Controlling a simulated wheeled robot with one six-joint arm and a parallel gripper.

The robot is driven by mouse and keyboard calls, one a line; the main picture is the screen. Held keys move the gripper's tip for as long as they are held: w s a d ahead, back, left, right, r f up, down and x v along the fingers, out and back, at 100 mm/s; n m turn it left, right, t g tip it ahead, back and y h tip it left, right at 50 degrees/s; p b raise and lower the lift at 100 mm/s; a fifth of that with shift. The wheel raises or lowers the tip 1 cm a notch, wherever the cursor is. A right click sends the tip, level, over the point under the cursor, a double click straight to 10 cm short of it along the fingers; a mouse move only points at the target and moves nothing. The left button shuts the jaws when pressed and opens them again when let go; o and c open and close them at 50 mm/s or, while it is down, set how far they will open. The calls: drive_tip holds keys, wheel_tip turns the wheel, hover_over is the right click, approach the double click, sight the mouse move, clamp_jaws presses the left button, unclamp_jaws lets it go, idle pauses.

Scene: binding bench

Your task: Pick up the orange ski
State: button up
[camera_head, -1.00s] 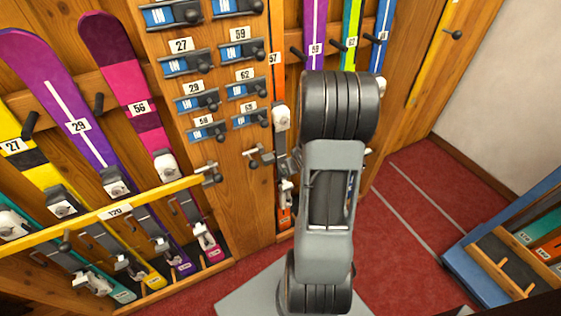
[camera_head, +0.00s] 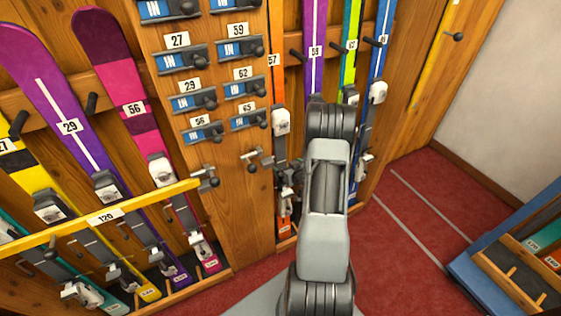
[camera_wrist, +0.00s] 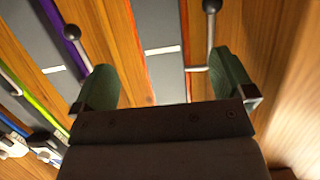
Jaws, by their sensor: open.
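The orange ski (camera_head: 278,92), tagged 57, stands upright in the rack just right of the wooden panel of hooks, with a white and grey binding on it. Its lower end (camera_head: 283,227) shows orange near the rack's foot. A grey strip with orange edges (camera_wrist: 158,45), apparently this ski, lies beyond the gap between the fingers. I cannot tell how far away it is.
Purple (camera_head: 315,50), green (camera_head: 350,45) and blue (camera_head: 378,55) skis stand close to the right. Dark pegs (camera_wrist: 211,25) flank the strip in the wrist view. A yellow bar (camera_head: 150,203) crosses the left rack.

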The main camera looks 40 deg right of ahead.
sight(281, 150)
drive_tip(key=shift+b+x, duration=0.3)
drive_tip(key=shift+x, duration=2.95)
drive_tip(key=shift+f, duration=0.1)
drive_tip(key=shift+c, duration=0.4)
drive_tip(key=shift+s, duration=0.1)
drive_tip(key=c, duration=1.6)
drive_tip(key=shift+c, duration=0.7)
drive_tip(key=shift+r, duration=0.3)
drive_tip(key=shift+s+r, duration=0.1)
drive_tip(key=shift+r, duration=0.4)
wheel_tip(281, 150, up, 6)
drive_tip(key=shift+f+p, duration=0.2)
drive_tip(key=shift+p, duration=0.4)
drive_tip(key=s+a, duration=0.2)
drive_tip(key=s, duration=1.7)
drive_tip(key=shift+s+a, duration=0.25)
drive_tip(key=shift+a, duration=0.1)
